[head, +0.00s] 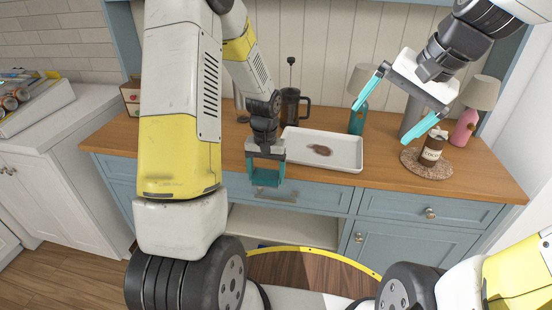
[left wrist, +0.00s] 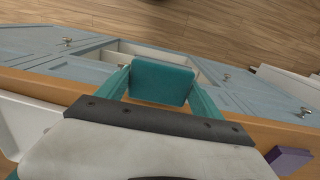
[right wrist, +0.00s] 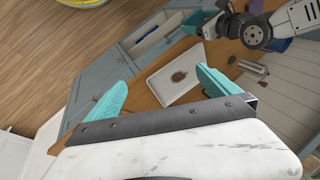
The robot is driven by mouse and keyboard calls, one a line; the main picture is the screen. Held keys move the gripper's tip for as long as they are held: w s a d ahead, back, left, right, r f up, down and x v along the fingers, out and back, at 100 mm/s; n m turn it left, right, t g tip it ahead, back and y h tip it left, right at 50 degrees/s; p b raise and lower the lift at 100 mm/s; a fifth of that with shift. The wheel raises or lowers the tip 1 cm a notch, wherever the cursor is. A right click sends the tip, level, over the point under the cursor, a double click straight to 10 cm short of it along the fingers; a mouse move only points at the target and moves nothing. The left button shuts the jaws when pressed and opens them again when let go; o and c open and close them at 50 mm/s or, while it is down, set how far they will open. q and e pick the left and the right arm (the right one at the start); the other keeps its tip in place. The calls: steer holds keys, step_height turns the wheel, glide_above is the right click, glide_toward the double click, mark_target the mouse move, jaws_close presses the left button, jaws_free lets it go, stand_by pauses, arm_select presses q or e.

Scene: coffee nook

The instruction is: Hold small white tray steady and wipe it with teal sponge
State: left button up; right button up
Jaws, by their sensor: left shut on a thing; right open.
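The small white tray (head: 345,163) lies flat on the wooden counter with a brown stain (head: 319,150) near its middle. The tray also shows in the right wrist view (right wrist: 165,92). My left gripper (head: 265,178) is shut on the teal sponge, which shows clearly between its fingers in the left wrist view (left wrist: 162,82). It holds the sponge in front of the counter's front edge, left of the tray and apart from it. My right gripper (head: 381,124) is open and empty, raised above the counter to the right of the tray. Neither gripper touches the tray.
A French press (head: 290,105) stands behind the tray. A teal-based lamp (head: 357,118) stands behind its right end. A brown jar (head: 432,150) on a round woven mat (head: 412,167) and a pink-based lamp (head: 464,128) stand to the right. The counter left of the tray is mostly clear.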

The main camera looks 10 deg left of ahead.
steer(key=w+a+f+m+g+y, duration=0.15)
steer(key=w+f+m, duration=0.25)
steer(key=w, duration=0.5)
steer(key=w+a+f+m+g+y, duration=0.1)
steer(key=w+f+m+g+y, duration=0.2)
steer(key=w, duration=0.5)
steer(key=w+f+m+y, duration=0.1)
steer(key=w+f+m, duration=0.1)
steer(key=f, duration=0.3)
steer(key=w+f+m+y, duration=0.1)
steer(key=w+f+m, duration=0.1)
steer(key=w+f, duration=0.3)
steer(key=w+f+m+t+y, duration=0.1)
steer(key=w+f+m+y, duration=0.1)
steer(key=w+f+m, duration=0.1)
steer(key=shift+w+d+f, duration=0.1)
steer(key=shift+w+f, duration=0.15)
steer(key=shift+f, duration=0.2)
steer(key=shift+w+d+f, duration=0.1)
steer(key=shift+w+f, duration=0.15)
steer(key=shift+f, duration=0.2)
steer(key=shift+w+a+f, duration=0.1)
steer(key=shift+a+f, duration=0.05)
glide_toward(308, 149)
steer(key=shift+x, duration=2.1)
jaws_close()
steer(key=c, duration=0.6)
jaws_free()
steer(key=shift+c, duration=0.2)
